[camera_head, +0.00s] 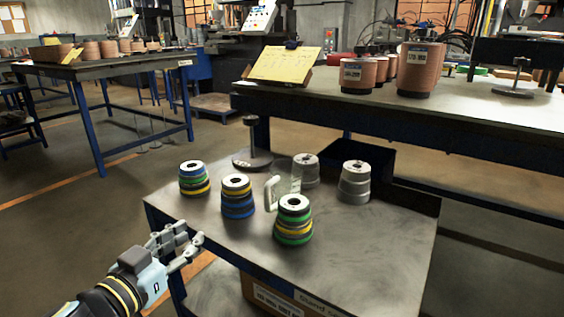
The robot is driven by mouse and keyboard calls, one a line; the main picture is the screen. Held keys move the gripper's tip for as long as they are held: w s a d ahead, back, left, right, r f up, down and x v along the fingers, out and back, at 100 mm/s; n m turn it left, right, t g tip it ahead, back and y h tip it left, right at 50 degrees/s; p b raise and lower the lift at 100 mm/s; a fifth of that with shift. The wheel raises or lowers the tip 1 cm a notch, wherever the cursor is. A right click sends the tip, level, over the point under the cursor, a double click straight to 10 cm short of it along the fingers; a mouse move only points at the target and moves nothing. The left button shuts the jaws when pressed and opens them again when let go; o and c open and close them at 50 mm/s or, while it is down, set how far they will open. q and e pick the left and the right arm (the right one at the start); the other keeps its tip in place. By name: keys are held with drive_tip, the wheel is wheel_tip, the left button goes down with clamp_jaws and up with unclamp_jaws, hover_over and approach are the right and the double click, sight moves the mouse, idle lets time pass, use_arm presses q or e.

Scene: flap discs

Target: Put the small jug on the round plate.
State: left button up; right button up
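The small jug (272,192) looks clear with a pale handle on its left side. It stands upright among the disc stacks on the near table, and its body is hard to make out against them. A dark round plate (243,161) with an upright post and knob lies flat at the table's back left, behind the jug; no other round plate shows clearly. My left gripper (194,240) is at the table's left front edge, to the left of and nearer than the jug. Its fingers are apart with nothing between them. My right gripper is not in view.
Several stacks of colored discs (237,197) stand left of and in front of the jug, with grey stacks (354,183) behind and right. A dark bin (368,150) is at the back. The table's front right (380,250) is clear.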

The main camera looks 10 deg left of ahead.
use_arm(q)
drive_tip(key=w+d+r+m+h, duration=0.1)
drive_tip(key=d+h, duration=0.1)
drive_tip(key=d, duration=0.1)
drive_tip(key=w+d+r+m+h+p, duration=0.1)
drive_tip(key=w+d+r+h, duration=0.1)
drive_tip(key=d, duration=0.1)
drive_tip(key=w+d+r+m+g+h, duration=0.1)
drive_tip(key=w+d+r+m+h, duration=0.1)
drive_tip(key=d+h, duration=0.1)
drive_tip(key=b, duration=0.2)
hover_over(263, 226)
drive_tip(key=shift+s+f, duration=0.1)
drive_tip(key=shift+f, duration=0.15)
drive_tip(key=shift+r, duration=0.1)
drive_tip(key=shift+p, duration=0.3)
clamp_jaws()
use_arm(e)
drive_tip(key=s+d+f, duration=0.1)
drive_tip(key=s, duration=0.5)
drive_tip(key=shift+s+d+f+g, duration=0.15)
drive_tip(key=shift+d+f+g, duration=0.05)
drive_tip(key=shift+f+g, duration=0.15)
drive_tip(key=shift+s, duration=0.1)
